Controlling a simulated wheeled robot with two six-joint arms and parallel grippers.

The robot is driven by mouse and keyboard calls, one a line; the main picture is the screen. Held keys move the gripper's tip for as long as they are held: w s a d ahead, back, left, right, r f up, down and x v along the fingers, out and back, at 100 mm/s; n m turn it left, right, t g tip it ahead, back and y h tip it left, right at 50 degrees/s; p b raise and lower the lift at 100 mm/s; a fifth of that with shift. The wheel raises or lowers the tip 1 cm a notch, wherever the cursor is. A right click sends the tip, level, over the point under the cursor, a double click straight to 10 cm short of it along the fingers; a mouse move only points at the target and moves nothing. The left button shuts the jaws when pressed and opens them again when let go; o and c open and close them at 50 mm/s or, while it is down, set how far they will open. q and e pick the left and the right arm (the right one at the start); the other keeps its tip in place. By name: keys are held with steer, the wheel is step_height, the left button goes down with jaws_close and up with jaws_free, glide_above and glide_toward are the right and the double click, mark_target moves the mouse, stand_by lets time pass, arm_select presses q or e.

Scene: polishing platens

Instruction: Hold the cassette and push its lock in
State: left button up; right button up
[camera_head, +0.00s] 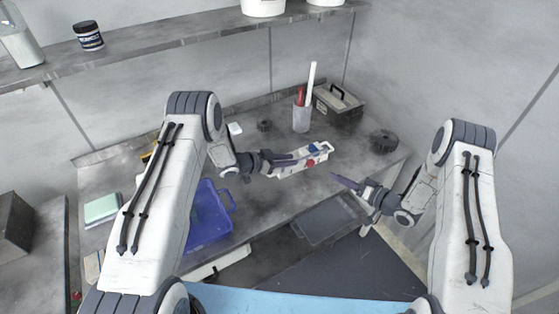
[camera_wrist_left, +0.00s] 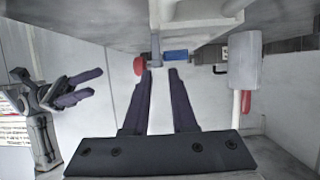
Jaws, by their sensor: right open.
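The cassette (camera_head: 290,170) is pale, with red and blue parts, and lies on the workbench. In the left wrist view its pale body (camera_wrist_left: 190,12) is at the top, with a red round part (camera_wrist_left: 140,65) and a blue cylinder (camera_wrist_left: 176,54) near the fingertips. My left gripper (camera_head: 294,158) reaches over the cassette from the left. In its wrist view the fingers (camera_wrist_left: 161,73) are apart, with bare wall visible between them. My right gripper (camera_head: 334,178) is open and empty, right of the cassette and apart from it. Which part is the lock is unclear.
A blue bin (camera_head: 208,215) stands at front left, near a green-topped block (camera_head: 102,208). A cup (camera_head: 302,120) with a red and a white stick stands behind the cassette. A grey box (camera_head: 338,100) and a dark round part (camera_head: 383,141) are farther right. A dark flat plate (camera_head: 327,222) lies in front.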

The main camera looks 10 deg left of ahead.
mark_target(301, 159)
arm_select(q)
steer(key=x, duration=0.6)
steer(key=shift+a, duration=0.1)
steer(key=shift+c, duration=0.3)
jaws_close()
stand_by(3.7)
